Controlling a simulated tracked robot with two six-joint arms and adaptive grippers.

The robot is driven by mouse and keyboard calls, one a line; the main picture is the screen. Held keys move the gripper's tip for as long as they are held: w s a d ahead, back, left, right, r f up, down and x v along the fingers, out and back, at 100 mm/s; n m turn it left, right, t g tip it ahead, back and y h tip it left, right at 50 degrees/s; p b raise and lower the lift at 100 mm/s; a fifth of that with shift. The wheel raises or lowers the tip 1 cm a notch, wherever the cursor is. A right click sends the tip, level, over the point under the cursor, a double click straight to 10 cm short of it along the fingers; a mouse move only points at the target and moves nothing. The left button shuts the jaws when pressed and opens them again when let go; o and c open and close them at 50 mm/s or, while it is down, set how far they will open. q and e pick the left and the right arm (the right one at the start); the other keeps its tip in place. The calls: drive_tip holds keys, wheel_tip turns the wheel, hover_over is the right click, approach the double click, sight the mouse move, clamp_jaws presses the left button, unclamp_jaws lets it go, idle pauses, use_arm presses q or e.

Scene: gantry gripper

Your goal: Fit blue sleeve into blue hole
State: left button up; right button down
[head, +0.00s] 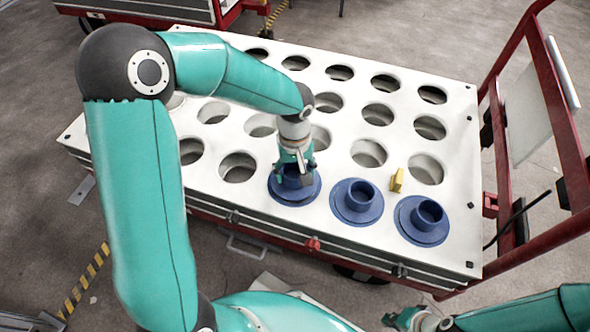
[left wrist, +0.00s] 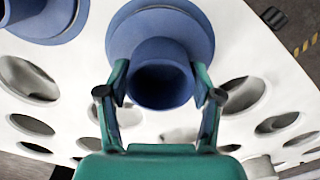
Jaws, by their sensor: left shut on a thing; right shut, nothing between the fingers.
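A blue sleeve (head: 285,196), with a short round collar and a wide flange, is at the front row of the white panel (head: 330,192). My left gripper (head: 294,176) is shut on its collar from above. In the left wrist view the fingers (left wrist: 162,92) grip both sides of the collar, with the flange (left wrist: 140,22) beyond it. The flange hides the hole below, so I cannot tell how deep the sleeve sits. Two more blue sleeves (head: 354,205) (head: 418,229) stand to its right on the panel. My right gripper (head: 408,320) is shut and empty at the bottom edge.
The panel has several open round holes (head: 369,153) behind the blue sleeves. A small yellow block (head: 397,180) stands near the right sleeves. A red metal frame (head: 550,100) rises at the right end of the panel.

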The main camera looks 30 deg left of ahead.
use_arm(q)
drive_tip(key=shift+f+b, duration=0.6)
drive_tip(key=shift+f, duration=0.1)
drive_tip(key=o, duration=1.4)
drive_tip(key=shift+r, duration=0.1)
wheel_tip(320, 180, up, 12)
